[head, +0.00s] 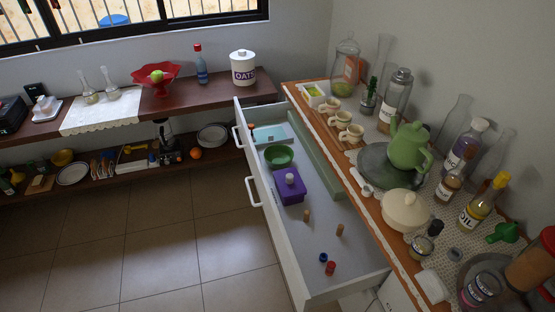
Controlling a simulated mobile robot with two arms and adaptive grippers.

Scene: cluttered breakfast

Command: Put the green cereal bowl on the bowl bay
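The green bowl (278,156) sits upright in the open white drawer (325,262), toward its far end. It is just in front of a pale teal panel (270,134) on the drawer floor and behind a purple box (289,187). No label marks the bowl bay, so I cannot tell which area it is. Neither of my grippers is in view.
The counter on the right is crowded with a green teapot (408,147), a cream pot (405,211), cups and bottles.

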